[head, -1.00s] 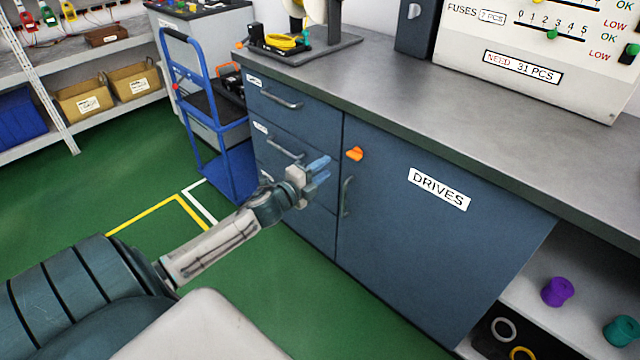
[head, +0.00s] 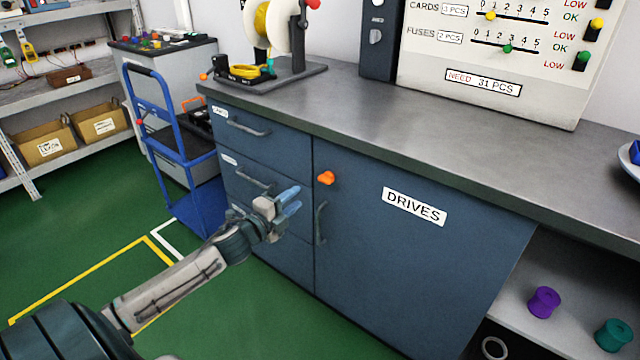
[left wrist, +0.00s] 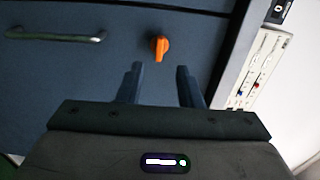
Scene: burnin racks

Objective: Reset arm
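My left arm reaches in from the lower left of the head view. Its gripper (head: 290,201) is in front of the blue cabinet, just left of the DRIVES door (head: 400,260) handle in the picture. In the left wrist view the two dark fingers (left wrist: 161,76) stand apart with nothing between them. The orange knob (left wrist: 160,47) shows beyond the fingertips, apart from them. The same knob sits at the door's upper left in the head view (head: 326,178). My right gripper is not in view.
A grey worktop (head: 420,130) carries a spool stand (head: 275,75) and a white gauge panel (head: 490,60). A blue cart (head: 190,180) stands left of the cabinet. An open shelf at the lower right holds a purple spool (head: 543,302) and a teal spool (head: 613,335). Green floor lies open at left.

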